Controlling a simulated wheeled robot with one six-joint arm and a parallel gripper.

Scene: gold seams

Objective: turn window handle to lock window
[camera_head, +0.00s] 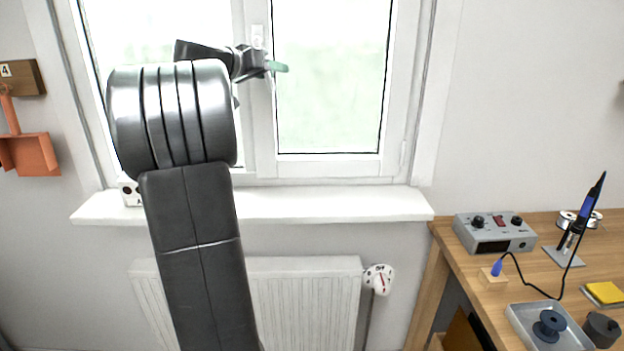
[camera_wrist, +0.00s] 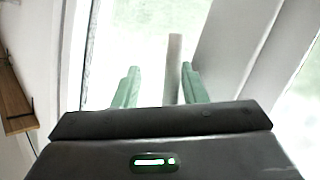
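The window (camera_head: 328,167) has white frames, and the light handle plate (camera_head: 257,33) sits on the upright between its two panes. My gripper (camera_head: 278,67) is just below this plate, with green fingertips pointing right; the arm hides part of the left pane. In the wrist view, my gripper (camera_wrist: 159,68) is open, its two green fingers apart. The grey-beige handle lever (camera_wrist: 174,60) shows between the fingers, closer to the right one. Contact with that finger cannot be told. In the head view the lever is mostly hidden by the gripper.
A white sill (camera_head: 330,203) juts out below the window, above a radiator (camera_head: 305,300) with a valve knob (camera_head: 379,279). A wooden workbench (camera_head: 436,229) with a soldering station (camera_head: 495,233) stands at right. An orange holder (camera_head: 32,153) hangs on the left wall.

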